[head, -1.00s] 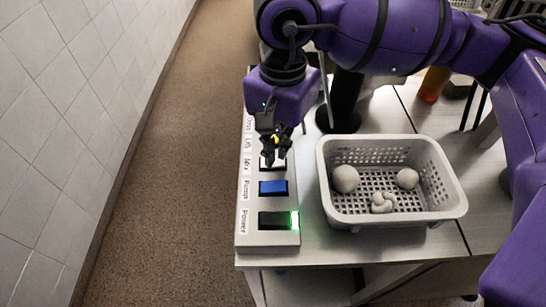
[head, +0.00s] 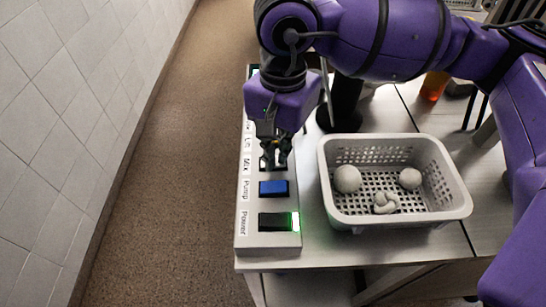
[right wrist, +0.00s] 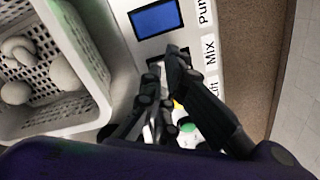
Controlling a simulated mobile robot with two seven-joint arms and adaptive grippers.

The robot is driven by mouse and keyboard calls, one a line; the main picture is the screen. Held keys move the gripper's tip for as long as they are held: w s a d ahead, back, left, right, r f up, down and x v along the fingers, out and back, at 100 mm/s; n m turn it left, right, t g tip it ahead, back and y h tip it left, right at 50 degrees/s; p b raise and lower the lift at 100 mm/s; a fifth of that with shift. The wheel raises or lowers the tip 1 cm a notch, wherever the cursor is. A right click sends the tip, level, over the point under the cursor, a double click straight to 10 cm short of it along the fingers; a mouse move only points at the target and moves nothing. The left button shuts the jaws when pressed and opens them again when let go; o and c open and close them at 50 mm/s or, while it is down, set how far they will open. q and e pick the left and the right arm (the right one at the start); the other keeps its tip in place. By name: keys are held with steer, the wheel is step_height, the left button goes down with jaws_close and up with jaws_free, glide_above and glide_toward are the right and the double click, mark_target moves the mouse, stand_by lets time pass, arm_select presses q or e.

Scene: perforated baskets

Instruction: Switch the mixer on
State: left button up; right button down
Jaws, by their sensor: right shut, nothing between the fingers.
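The grey switch panel (head: 267,243) lies along the table's left edge, with labels including Power, Pump and Mix. The Mix switch sits beside the Mix label (head: 245,165). It is mostly hidden by my right gripper (head: 275,163), and its state cannot be told. In the right wrist view the fingertips (right wrist: 171,58) are together at the Mix position, just past the blue Pump switch (right wrist: 156,19). My right gripper is shut and empty, pointing down; whether it touches the switch is unclear. The Power switch (head: 273,222) shows a green light. My left gripper is not in view.
A grey perforated basket (head: 395,217) holding several pale rounded pieces stands close to the right of the panel. It also shows in the right wrist view (right wrist: 88,112). An orange container (head: 433,86) stands farther back. The floor left of the table is clear.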

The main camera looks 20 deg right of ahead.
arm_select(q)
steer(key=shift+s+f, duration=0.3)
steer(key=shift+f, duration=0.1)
arm_select(e)
steer(key=shift+f, duration=0.5)
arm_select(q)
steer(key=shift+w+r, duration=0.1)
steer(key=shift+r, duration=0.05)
arm_select(e)
steer(key=shift+r, duration=0.15)
